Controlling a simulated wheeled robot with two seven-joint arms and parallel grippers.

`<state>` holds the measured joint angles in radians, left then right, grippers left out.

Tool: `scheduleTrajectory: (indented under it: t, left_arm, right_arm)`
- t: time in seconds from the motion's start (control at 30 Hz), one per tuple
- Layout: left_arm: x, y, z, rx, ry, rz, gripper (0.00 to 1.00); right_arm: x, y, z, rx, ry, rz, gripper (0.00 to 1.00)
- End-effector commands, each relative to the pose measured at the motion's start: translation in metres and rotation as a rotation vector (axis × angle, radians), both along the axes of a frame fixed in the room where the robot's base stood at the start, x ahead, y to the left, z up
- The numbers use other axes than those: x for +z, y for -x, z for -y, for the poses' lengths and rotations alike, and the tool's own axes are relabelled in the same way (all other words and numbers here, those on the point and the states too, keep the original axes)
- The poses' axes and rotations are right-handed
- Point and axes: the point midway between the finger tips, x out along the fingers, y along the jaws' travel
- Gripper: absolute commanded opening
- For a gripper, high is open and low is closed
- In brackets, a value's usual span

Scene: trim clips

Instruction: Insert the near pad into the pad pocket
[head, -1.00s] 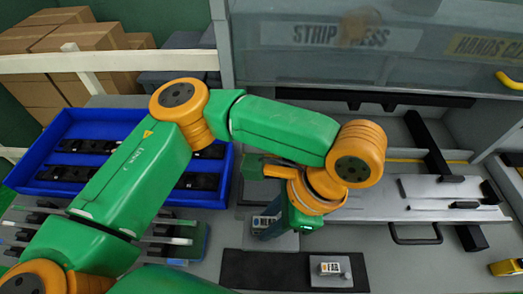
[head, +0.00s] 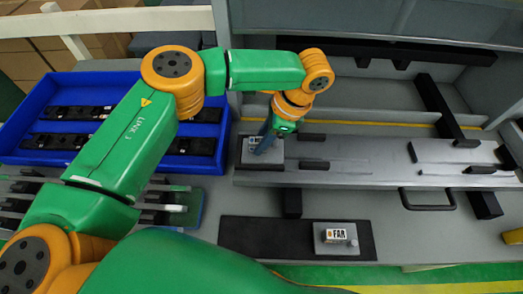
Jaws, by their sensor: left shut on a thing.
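My left gripper (head: 266,139) points down and is shut on the near pad (head: 250,158), a small light-grey block with a label. The gripper hides part of the pad and of its label. The pad is at the left end of the long grey fixture plate (head: 345,178). I cannot tell whether it touches the plate or sits in a pocket; the pad pocket itself is not clearly visible. The far pad (head: 337,246), labelled "FAR", lies on a dark mat (head: 265,236) in front. My right gripper is not in view.
Black blocks (head: 315,165) stand on the plate just right of the held pad. A black handle (head: 428,206) sticks out at the plate's front. A blue tray (head: 80,88) with black parts is at the left. A dark bar (head: 447,110) crosses behind the plate at right.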

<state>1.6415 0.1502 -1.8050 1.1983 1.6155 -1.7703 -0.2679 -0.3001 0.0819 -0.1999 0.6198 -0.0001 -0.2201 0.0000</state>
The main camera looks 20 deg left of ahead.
Motion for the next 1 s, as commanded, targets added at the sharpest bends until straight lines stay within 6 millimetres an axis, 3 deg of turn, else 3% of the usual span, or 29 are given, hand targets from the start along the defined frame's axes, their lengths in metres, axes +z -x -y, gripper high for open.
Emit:
scheduleTrajectory:
  t: [0.03, 0.33, 0.37, 0.43, 0.47, 0.8, 1.0]
  left_arm:
    - [-0.012, 0.000, 0.000, 0.000, 0.000, 0.001, 0.00]
    - [-0.007, 0.001, 0.000, 0.000, 0.000, -0.001, 0.00]
    - [-0.007, 0.000, 0.000, 0.000, 0.000, -0.001, 0.38]
    - [-0.007, 0.000, 0.000, 0.000, 0.000, 0.000, 0.56]
    - [-0.007, 0.000, 0.000, 0.000, 0.000, 0.000, 0.59]
    - [-0.003, 0.000, 0.001, 0.001, 0.001, 0.002, 0.59]
    - [0.033, -0.005, 0.018, 0.001, 0.004, 0.005, 0.59]
  right_arm:
    - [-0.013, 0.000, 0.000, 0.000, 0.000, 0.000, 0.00]
    - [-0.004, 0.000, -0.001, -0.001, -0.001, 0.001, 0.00]
    - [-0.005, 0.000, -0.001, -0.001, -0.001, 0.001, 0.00]
    - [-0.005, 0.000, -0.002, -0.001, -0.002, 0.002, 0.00]
    - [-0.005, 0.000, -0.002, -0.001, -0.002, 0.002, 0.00]
    - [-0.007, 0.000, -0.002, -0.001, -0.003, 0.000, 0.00]
    - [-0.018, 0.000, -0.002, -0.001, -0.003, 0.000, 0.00]
